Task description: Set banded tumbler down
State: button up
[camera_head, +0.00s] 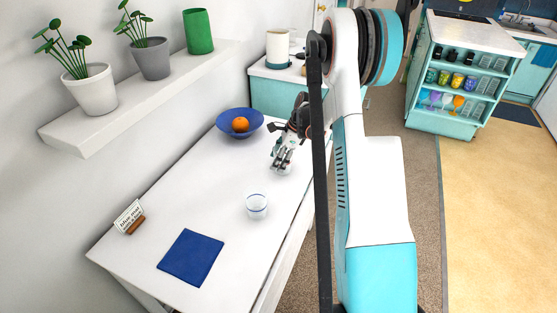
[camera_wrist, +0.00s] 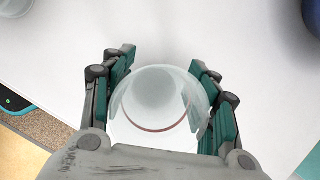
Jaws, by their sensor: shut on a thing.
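My gripper (camera_head: 282,160) is over the far part of the white table (camera_head: 215,180), near its right edge. In the wrist view its green-padded fingers (camera_wrist: 163,62) are on both sides of a clear tumbler (camera_wrist: 158,108) with a thin reddish-brown band, and it is shut on it. In the head view the held tumbler is mostly hidden by the fingers. I cannot tell whether its base touches the table. A second clear tumbler (camera_head: 257,207) with blue bands stands upright on the table, nearer than my gripper.
A blue bowl (camera_head: 222,127) with an orange (camera_head: 240,124) stands left of and beyond my gripper. A clear glass (camera_wrist: 15,6) shows at the wrist view's upper left. Bare tabletop surrounds the held tumbler.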

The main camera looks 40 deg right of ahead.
jog(key=shift+f, duration=0.15)
jog(key=o, duration=1.2)
jog(key=p+v, duration=0.4)
jog(key=v, duration=0.8)
